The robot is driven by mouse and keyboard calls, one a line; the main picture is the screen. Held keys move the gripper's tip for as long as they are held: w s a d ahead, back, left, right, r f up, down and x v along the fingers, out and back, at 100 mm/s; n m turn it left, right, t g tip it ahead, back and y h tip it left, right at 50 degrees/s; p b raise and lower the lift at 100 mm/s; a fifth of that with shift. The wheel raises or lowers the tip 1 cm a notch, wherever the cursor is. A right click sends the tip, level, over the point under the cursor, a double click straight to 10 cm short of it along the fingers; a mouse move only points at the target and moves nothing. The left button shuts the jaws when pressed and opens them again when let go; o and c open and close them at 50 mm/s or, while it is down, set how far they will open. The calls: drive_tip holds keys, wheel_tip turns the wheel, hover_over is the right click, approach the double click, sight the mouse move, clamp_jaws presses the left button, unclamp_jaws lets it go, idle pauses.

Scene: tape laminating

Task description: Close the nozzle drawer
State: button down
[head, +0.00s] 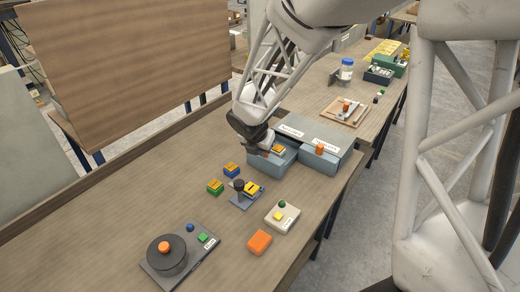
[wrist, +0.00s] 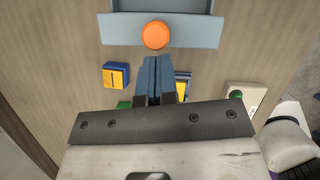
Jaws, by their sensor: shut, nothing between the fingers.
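A grey-blue two-drawer cabinet (head: 341,137) stands on the bench, with a white label above each drawer; the lettering is too small to read surely. In the wrist view the drawer's front (wrist: 204,32) and round orange knob (wrist: 155,35) show at the top. My gripper (wrist: 155,60) is shut and empty, its fingertips just in front of the knob in the picture; I cannot tell whether they touch. In the head view my gripper (head: 265,150) hangs at the drawer's front, partly covering it.
The right drawer (head: 320,164) is shut, with an orange knob. In front lie blue (head: 231,169) and green (head: 215,187) blocks with yellow tops, a small fixture (head: 246,200), a white button box (head: 282,217), an orange block (head: 259,242) and a round dark device (head: 167,261).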

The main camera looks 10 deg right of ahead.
drive_tip(key=w+d, duration=0.9)
idle(0.3)
drive_tip(key=shift+s, duration=0.15)
drive_tip(key=shift+s+a, duration=0.65)
drive_tip(key=shift+s, duration=0.2)
drive_tip(key=s+v, duration=0.1)
drive_tip(key=v, duration=0.9)
drive_tip(key=shift+s+a, duration=0.2)
drive_tip(key=shift+a, duration=0.3)
